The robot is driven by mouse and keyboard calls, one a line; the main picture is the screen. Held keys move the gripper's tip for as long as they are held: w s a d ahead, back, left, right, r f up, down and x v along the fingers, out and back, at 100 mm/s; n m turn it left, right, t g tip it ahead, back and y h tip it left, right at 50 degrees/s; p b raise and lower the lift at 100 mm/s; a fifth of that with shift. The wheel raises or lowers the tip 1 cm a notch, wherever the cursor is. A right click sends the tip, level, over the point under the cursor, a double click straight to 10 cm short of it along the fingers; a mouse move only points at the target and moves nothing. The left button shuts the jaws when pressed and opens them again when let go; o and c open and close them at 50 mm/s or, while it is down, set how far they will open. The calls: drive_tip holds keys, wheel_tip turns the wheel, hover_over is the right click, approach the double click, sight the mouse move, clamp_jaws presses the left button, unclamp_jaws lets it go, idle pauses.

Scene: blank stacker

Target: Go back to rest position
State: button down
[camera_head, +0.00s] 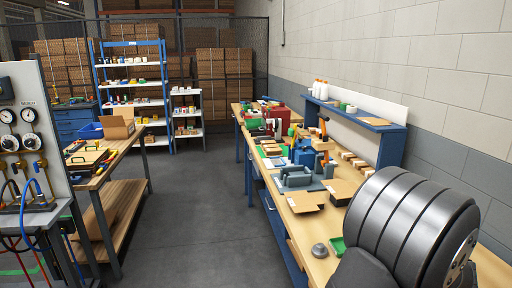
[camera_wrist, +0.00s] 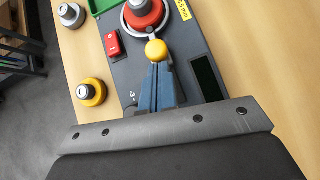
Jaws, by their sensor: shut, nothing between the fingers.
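My gripper (camera_wrist: 157,66) shows in the wrist view as two blue-grey fingers, shut and empty. Its tips are at or just in front of a yellow ball knob (camera_wrist: 155,50); I cannot tell whether they touch it. Beyond is a dark grey device (camera_wrist: 128,72) with a red round part (camera_wrist: 146,14) in a metal ring, a red switch (camera_wrist: 112,45) and a yellow label (camera_wrist: 183,10). In the head view my arm fills the lower right and hides the gripper and this device.
The wooden bench (camera_head: 316,225) holds a small metal weight (camera_head: 319,250), a green tray (camera_head: 337,246), cardboard pieces (camera_head: 304,201) and a grey vise-like tool (camera_head: 296,178). A yellow-based metal piece (camera_wrist: 91,92) stands left of the device. A blue shelf (camera_head: 372,124) lines the wall. The aisle floor is clear.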

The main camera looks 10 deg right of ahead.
drive_tip(key=shift+w, duration=0.15)
drive_tip(key=c, duration=0.9)
unclamp_jaws()
drive_tip(key=o, duration=0.3)
drive_tip(key=shift+w+a+r, duration=0.1)
drive_tip(key=shift+r, duration=0.05)
drive_tip(key=o, duration=0.6)
drive_tip(key=w+a+r+n+g, duration=0.1)
drive_tip(key=a+r+n+g, duration=0.1)
drive_tip(key=a+r, duration=0.2)
drive_tip(key=shift+w+r+g, duration=0.3)
drive_tip(key=shift+w+r, duration=0.1)
drive_tip(key=shift+r, duration=0.4)
wheel_tip(320, 180, up, 10)
drive_tip(key=s+a+g+h, duration=0.1)
drive_tip(key=a+g+h, duration=0.1)
drive_tip(key=g+h, duration=0.15)
drive_tip(key=x, duration=1)
drive_tip(key=shift+s+a+f+y, duration=0.3)
drive_tip(key=shift+y, duration=0.15)
drive_tip(key=v, duration=1)
drive_tip(key=shift+w, duration=0.15)
